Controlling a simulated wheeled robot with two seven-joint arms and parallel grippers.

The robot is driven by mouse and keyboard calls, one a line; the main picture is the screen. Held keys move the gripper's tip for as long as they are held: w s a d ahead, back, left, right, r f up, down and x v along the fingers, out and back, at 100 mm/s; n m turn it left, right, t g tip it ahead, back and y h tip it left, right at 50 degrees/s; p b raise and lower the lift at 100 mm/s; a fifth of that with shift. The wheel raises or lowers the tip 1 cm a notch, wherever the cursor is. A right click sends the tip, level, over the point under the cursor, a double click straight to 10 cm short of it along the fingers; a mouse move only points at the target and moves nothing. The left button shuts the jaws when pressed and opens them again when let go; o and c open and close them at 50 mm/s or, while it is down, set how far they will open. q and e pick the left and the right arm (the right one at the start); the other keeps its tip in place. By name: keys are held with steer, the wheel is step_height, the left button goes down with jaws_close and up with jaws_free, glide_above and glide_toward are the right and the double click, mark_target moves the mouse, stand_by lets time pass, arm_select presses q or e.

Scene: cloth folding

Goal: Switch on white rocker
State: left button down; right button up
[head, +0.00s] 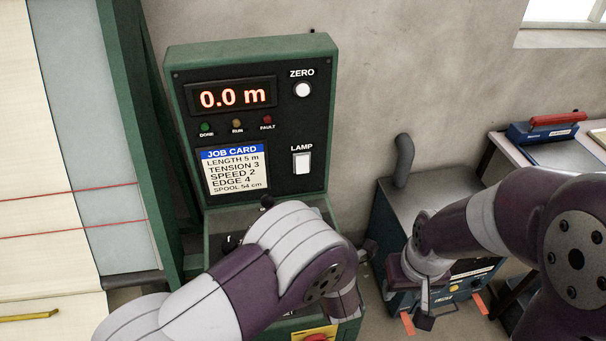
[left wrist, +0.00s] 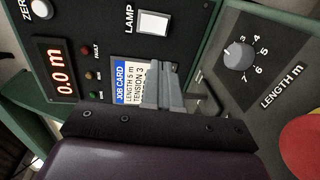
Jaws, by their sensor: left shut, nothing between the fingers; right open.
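The white rocker (head: 302,163) sits under the word LAMP on the upright dark panel (head: 255,120) of a green machine. It also shows in the left wrist view (left wrist: 153,23); whether it is on or off I cannot tell. My left gripper (left wrist: 168,68) is shut and empty, its fingers apart from the rocker, overlapping the job card in that picture. In the head view my left forearm hides most of it, low in front of the machine. My right gripper (head: 426,306) is open and empty, pointing down at the right, well away from the panel.
A round white ZERO button (head: 302,90) is above the rocker. The display (head: 232,97) reads 0.0 m. A LENGTH dial (left wrist: 238,56) and a red button (left wrist: 300,145) are on the lower console. A grey-blue box (head: 440,180) stands at the right.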

arm_select(q)
steer(key=p, duration=0.4)
glide_toward(303, 171)
steer(key=x, duration=0.2)
steer(key=p+x, duration=0.1)
steer(key=x, duration=0.3)
steer(key=shift+w, duration=0.1)
steer(key=shift+w+a+p, duration=0.1)
steer(key=shift+w+p, duration=0.15)
steer(key=shift+p, duration=0.05)
steer(key=shift+a, duration=0.1)
arm_select(e)
steer(key=r, duration=0.3)
steer(key=w+r, duration=0.1)
steer(key=r, duration=0.1)
steer(key=shift+d, duration=0.35)
